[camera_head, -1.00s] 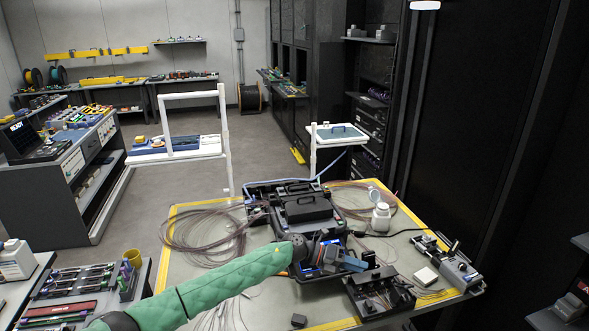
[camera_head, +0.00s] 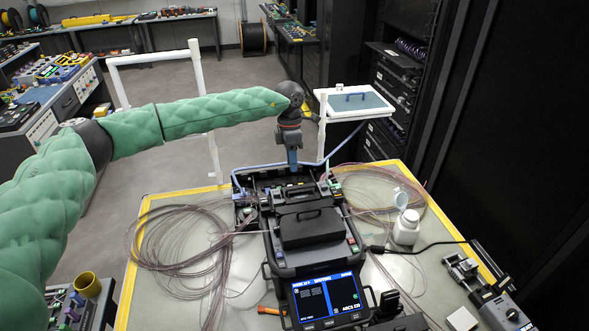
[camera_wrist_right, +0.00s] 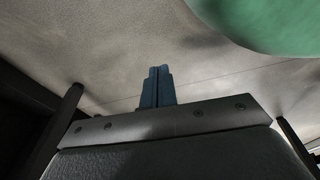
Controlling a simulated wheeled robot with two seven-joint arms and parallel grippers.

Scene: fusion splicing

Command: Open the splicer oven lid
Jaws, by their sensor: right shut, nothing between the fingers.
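The splicer (camera_head: 277,254) sits in an open case on the table, its blue screen (camera_head: 327,299) lit toward me. Its large black front lid (camera_head: 309,229) is down, with a handle on top. Behind it a narrower dark lid (camera_head: 293,193), which looks like the oven lid, also appears down. My left gripper (camera_head: 292,160) points down just behind and above this narrow lid. I cannot tell whether its blue fingers touch anything or are apart. In the right wrist view my right gripper (camera_wrist_right: 157,74) is shut and empty; the head view does not show it.
Coiled fibres lie on both sides of the splicer. A white bottle (camera_head: 406,228) and a grey device (camera_head: 487,289) stand to the right. A blue hose arcs round the case's back. My green left arm spans the left side and shows in the right wrist view.

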